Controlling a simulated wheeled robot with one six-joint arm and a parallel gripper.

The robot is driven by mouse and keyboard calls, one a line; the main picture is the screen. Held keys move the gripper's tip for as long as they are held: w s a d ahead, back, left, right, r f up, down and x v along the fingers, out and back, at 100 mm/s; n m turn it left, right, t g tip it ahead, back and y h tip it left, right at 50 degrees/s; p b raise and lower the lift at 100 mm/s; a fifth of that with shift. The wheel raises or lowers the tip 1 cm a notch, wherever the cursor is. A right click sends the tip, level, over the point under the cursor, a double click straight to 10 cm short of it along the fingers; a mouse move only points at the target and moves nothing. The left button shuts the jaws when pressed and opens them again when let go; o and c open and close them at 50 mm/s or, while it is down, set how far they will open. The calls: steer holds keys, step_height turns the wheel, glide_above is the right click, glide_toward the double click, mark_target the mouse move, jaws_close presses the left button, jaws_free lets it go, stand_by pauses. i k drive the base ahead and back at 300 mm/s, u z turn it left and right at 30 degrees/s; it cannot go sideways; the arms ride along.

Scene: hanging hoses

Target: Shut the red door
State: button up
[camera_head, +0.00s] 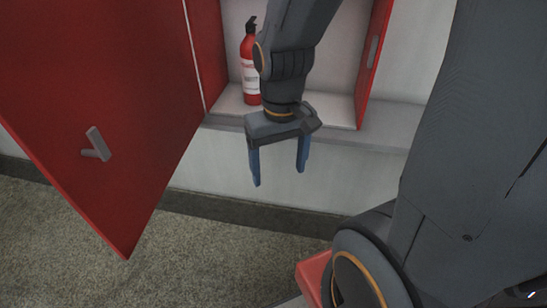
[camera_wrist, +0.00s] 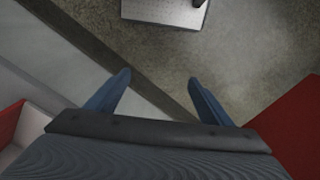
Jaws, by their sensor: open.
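The red door (camera_head: 95,95) stands wide open at the left of the head view, hinged on the left side of a wall cabinet. A grey handle (camera_head: 97,145) is on the face turned to me. Part of the door shows at the lower right of the wrist view (camera_wrist: 295,125). My gripper (camera_head: 279,178) is open and empty, pointing down in front of the cabinet's lower edge. It is to the right of the door and apart from it.
A red fire extinguisher (camera_head: 250,75) stands inside the white-lined cabinet, behind my arm. The cabinet's red right side (camera_head: 373,60) and a grey ledge (camera_head: 385,138) are close to my arm.

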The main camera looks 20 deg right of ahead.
mark_target(125, 70)
steer(key=z, duration=2.3)
steer(key=k, duration=1.8)
steer(key=u, duration=1.65)
steer(key=i, duration=0.5)
